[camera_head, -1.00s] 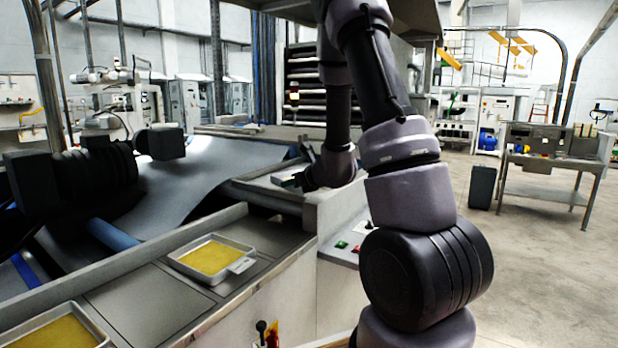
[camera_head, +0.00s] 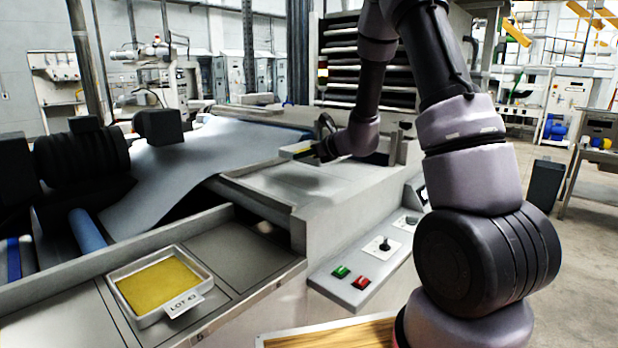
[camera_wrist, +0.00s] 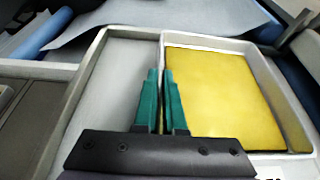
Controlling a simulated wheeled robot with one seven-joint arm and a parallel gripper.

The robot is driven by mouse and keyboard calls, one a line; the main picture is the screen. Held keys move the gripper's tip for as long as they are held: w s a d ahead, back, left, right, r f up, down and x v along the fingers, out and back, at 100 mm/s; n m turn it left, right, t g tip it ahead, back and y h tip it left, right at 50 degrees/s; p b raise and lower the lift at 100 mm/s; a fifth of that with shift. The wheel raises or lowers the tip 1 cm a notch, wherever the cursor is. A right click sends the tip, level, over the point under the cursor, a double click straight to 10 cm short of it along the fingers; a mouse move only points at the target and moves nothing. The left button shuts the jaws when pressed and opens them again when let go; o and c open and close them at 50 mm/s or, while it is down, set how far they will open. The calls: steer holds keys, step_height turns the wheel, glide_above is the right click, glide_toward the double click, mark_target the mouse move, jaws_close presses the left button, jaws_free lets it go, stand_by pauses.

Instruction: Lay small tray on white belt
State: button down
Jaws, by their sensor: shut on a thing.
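My gripper (camera_wrist: 160,75), with green fingers, is shut on the left wall of a small pale tray (camera_wrist: 294,92) with a flat yellow filling. In the wrist view the tray is over or on the right part of a pale framed surface, apparently the white belt (camera_wrist: 118,80); I cannot tell whether it touches. In the head view the white belt (camera_head: 290,187) lies inside the machine's pale housing. My gripper (camera_head: 316,150) is at its far side, and only a sliver of the held tray shows there. The fingertips are small in that view.
Another tray with yellow filling and a LOT 43 tag (camera_head: 185,303) sits on the grey ledge at the left. A control panel (camera_head: 366,262) with green and red buttons is at the near side. A blue-grey sheet (camera_head: 205,165) slopes down at the left.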

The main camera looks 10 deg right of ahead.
mark_target(303, 187)
step_height(303, 187, down, 8)
steer(key=shift+r, duration=0.1)
stand_by(0.4)
steer(key=c, duration=1)
jaws_free()
